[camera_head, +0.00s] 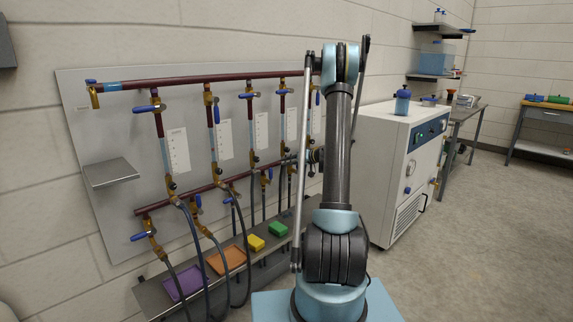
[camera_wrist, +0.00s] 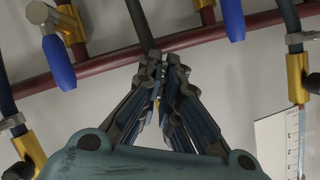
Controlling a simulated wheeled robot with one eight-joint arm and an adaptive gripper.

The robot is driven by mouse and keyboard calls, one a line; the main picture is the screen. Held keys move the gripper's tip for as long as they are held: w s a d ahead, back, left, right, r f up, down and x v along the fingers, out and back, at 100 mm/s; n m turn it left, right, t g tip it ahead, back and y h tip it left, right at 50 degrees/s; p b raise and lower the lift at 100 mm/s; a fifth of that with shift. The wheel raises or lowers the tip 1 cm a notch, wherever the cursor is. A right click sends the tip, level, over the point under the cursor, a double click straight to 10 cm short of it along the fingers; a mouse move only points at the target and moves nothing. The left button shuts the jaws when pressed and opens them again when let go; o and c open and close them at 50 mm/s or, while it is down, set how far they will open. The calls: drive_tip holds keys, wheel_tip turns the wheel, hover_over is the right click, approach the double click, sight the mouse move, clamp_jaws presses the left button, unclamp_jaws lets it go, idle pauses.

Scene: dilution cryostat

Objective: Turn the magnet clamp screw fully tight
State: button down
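No magnet clamp screw can be made out in either view. My gripper (camera_wrist: 162,72) shows in the wrist view with its two dark fingers converging and their tips together, in front of a dark red horizontal pipe (camera_wrist: 80,72). A grey rod or hose (camera_wrist: 139,22) runs upward just behind the fingertips. I cannot tell whether the tips touch it or the pipe. I see nothing clearly held between the fingers. In the head view my arm hides most of the gripper, near the right end of the pipe manifold (camera_head: 200,79).
Blue-handled valves (camera_wrist: 60,62) flank the fingers, including one at upper right (camera_wrist: 233,18). A brass fitting (camera_wrist: 297,75) stands at right. A white cabinet (camera_head: 385,170) stands right; floor beyond is clear.

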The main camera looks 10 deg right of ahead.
drive_tip(key=m+y, duration=0.1)
drive_tip(key=m, duration=0.1)
drive_tip(key=m+y, duration=0.1)
drive_tip(key=m, duration=0.1)
drive_tip(key=shift+d+f+m+g+y, duration=0.1)
drive_tip(key=shift+f+m+g+y, duration=0.1)
drive_tip(key=shift+m+g+y, duration=0.15)
drive_tip(key=m+y, duration=0.2)
drive_tip(key=m, duration=0.3)
drive_tip(key=shift+w+f, duration=0.1)
idle(0.4)
drive_tip(key=c, duration=1.8)
unclamp_jaws()
drive_tip(key=shift+d, duration=0.1)
drive_tip(key=v, duration=1.1)
drive_tip(key=shift+s+d+f, duration=0.3)
drive_tip(key=shift+d+f, duration=0.05)
drive_tip(key=shift+f, duration=0.05)
